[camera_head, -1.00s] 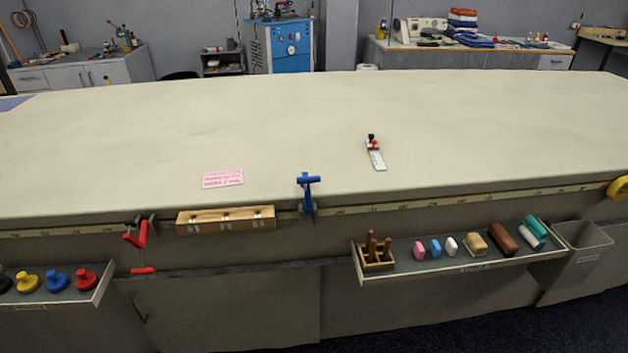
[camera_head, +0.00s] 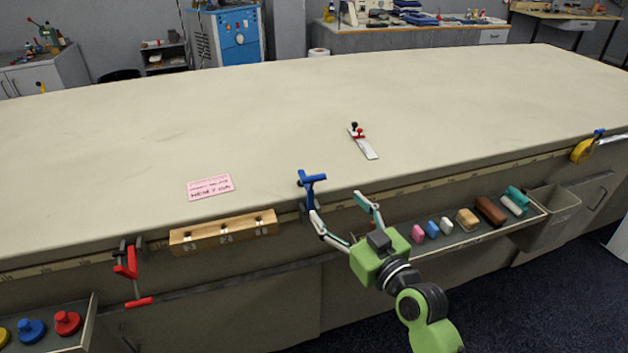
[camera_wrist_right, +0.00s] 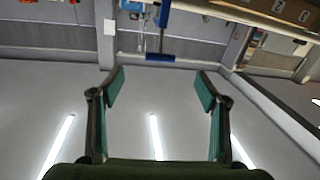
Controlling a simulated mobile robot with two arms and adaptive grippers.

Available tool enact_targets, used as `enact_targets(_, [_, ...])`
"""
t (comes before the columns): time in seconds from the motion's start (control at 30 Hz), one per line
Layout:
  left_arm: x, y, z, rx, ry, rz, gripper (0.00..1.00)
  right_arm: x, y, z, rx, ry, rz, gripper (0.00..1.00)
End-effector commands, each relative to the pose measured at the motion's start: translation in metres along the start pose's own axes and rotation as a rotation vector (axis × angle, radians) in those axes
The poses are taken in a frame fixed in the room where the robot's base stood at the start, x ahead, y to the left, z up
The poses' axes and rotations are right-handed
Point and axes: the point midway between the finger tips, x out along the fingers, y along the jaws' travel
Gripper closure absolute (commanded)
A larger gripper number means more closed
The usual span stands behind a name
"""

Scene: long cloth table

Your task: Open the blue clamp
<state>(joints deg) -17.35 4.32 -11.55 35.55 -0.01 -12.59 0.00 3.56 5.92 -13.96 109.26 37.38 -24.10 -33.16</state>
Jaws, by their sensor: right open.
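The blue clamp (camera_head: 312,179) is fixed on the front edge of the table, right of the wooden block. Its lower part is partly hidden by my right gripper in the head view. My right gripper (camera_head: 337,206) is open and empty in front of the table edge, with its left finger very near or overlapping the clamp in the picture; I cannot tell whether they touch. In the right wrist view the blue clamp's crossbar (camera_wrist_right: 160,57) shows beyond and between the open fingertips of the right gripper (camera_wrist_right: 160,86). My left gripper is not in view.
A red clamp (camera_head: 125,263) hangs on the edge at left, next to a wooden block (camera_head: 224,232). A shelf (camera_head: 470,238) with chalks and brushes sticks out at right. A pink note (camera_head: 210,187) and a white-and-red tool (camera_head: 362,143) lie on the table, otherwise largely clear.

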Motion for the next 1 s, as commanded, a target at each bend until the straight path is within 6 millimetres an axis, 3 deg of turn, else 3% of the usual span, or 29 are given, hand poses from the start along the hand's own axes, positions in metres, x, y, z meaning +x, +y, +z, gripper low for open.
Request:
enact_targets(0.17, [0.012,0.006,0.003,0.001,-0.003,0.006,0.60,0.038,-0.001,0.001,0.004,0.004,0.000,0.32])
enact_targets(0.5, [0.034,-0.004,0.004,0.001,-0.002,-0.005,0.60,0.102,0.000,0.003,0.004,0.001,0.001,0.32])
enact_targets(0.7, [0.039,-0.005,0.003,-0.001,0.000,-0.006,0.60,0.119,0.000,0.001,0.002,0.000,0.001,0.32])
enact_targets(1.0, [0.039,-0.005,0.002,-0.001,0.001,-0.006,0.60,0.121,0.000,0.001,0.002,-0.002,0.001,0.32])
